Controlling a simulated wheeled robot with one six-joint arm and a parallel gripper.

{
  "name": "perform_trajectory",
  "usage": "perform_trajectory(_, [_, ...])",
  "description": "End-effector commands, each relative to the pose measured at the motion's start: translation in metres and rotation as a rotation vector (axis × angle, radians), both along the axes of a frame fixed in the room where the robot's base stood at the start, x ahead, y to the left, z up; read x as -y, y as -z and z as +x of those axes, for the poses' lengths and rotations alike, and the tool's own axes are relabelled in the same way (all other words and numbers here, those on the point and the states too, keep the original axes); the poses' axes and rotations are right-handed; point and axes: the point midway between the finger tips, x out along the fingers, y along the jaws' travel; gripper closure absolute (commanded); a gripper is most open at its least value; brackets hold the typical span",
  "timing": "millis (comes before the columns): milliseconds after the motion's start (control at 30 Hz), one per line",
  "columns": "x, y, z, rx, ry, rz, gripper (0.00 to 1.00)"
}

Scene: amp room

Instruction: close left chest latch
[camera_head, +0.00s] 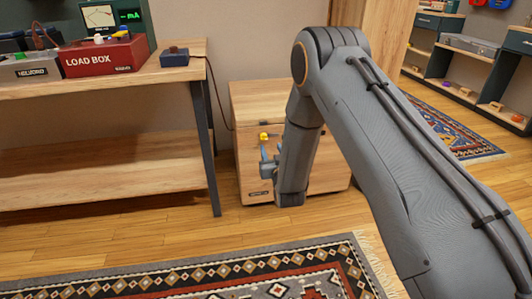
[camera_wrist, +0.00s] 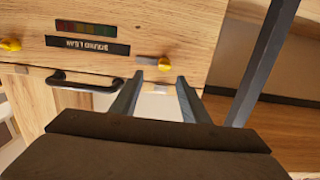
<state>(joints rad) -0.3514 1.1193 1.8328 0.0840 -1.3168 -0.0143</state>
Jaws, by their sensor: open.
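The wooden chest (camera_head: 262,105) stands on the floor beside the workbench. Its left latch, a small yellow piece (camera_head: 263,136), shows on the front face in the head view, just above my gripper (camera_head: 269,156). In the wrist view, which shows the chest upside down, this yellow latch (camera_wrist: 165,64) lies just beyond my gripper (camera_wrist: 160,79), in line with the gap between the fingertips. The fingers are apart with nothing between them. Contact with the latch cannot be told. A second yellow latch (camera_wrist: 10,44) is at the left edge of the wrist view. My arm hides the chest's right front.
A black handle (camera_wrist: 88,82) and a dark label plate (camera_wrist: 88,45) are on the chest. The workbench (camera_head: 100,75) holds a red load box (camera_head: 100,57), and its dark leg (camera_head: 206,145) stands left of the chest. A patterned rug (camera_head: 200,282) lies in front.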

Motion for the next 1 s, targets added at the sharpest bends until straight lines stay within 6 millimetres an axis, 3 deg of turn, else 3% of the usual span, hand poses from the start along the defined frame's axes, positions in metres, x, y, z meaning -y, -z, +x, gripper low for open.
perform_trajectory(33, [-0.005, 0.011, 0.001, 0.022, -0.005, 0.005, 0.58])
perform_trajectory(267, [-0.012, 0.016, 0.01, 0.068, -0.01, 0.017, 0.58])
perform_trajectory(700, [-0.028, 0.016, 0.067, 0.065, -0.01, 0.018, 0.58])
perform_trajectory(1000, [-0.031, 0.015, 0.076, 0.063, -0.01, 0.016, 0.58])
